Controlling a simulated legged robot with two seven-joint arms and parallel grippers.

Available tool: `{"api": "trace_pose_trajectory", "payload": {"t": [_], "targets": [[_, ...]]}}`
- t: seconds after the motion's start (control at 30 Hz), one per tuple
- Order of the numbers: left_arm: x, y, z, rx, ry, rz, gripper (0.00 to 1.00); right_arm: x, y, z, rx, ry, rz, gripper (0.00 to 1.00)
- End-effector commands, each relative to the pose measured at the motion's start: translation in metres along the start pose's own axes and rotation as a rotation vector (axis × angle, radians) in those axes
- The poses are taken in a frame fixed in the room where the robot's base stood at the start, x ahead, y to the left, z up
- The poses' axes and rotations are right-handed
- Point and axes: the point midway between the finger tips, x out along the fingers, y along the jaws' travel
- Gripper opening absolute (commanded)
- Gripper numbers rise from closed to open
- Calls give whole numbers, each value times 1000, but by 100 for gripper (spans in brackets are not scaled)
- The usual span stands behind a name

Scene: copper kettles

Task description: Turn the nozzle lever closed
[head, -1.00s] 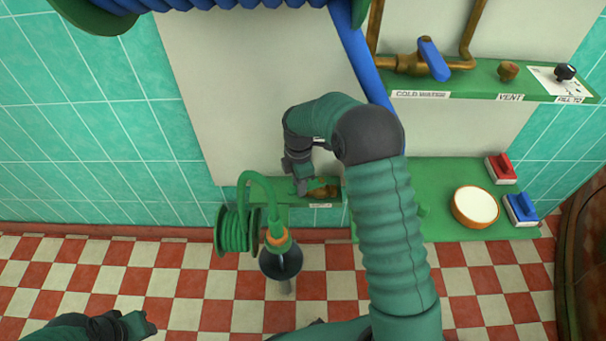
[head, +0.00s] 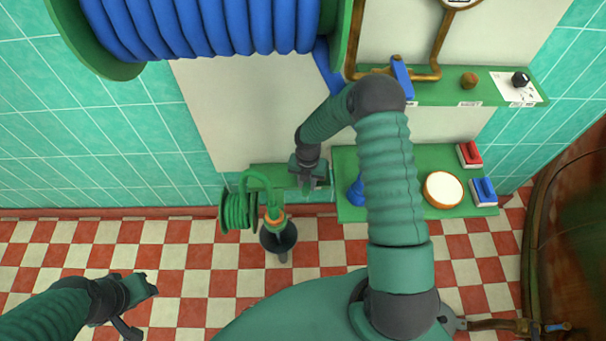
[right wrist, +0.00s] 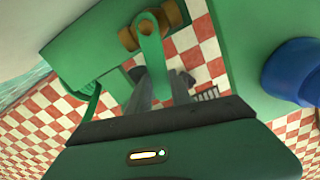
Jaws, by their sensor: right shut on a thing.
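The nozzle lever is a green bar (right wrist: 152,52) in the right wrist view, pivoted on a brass fitting (right wrist: 150,25) on a green shelf. My right gripper (head: 307,183) is down at the small green shelf (head: 275,176) in the head view, where it hides the lever. In the right wrist view its grey fingers (right wrist: 160,88) are shut on the lever's near end. My left gripper (head: 146,286) hangs empty over the checkered floor at lower left, far from the lever; whether its jaws are open is unclear.
A green hose coil (head: 238,210) and a dark nozzle-like piece (head: 278,237) hang just left of my right gripper. A blue object (head: 356,192) stands close to its right. A large blue hose reel (head: 205,25) is above. The floor at left is clear.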

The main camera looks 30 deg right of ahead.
Motion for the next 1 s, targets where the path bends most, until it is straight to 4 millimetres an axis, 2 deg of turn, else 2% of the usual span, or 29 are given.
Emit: {"api": "trace_pose_trajectory", "payload": {"t": [0.03,0.33,0.6,1.0], "targets": [[-11,0,-2,0,0,0,36,-7,-1,1,-35,-2,3,0],[-29,0,-7,0,0,0,36,-4,-11,4,-207,-5,3,0],[-34,0,-8,0,0,0,36,-2,-15,6,-271,-7,2,0],[-34,0,-8,0,0,0,36,-1,-16,6,-279,-8,1,0]]}}
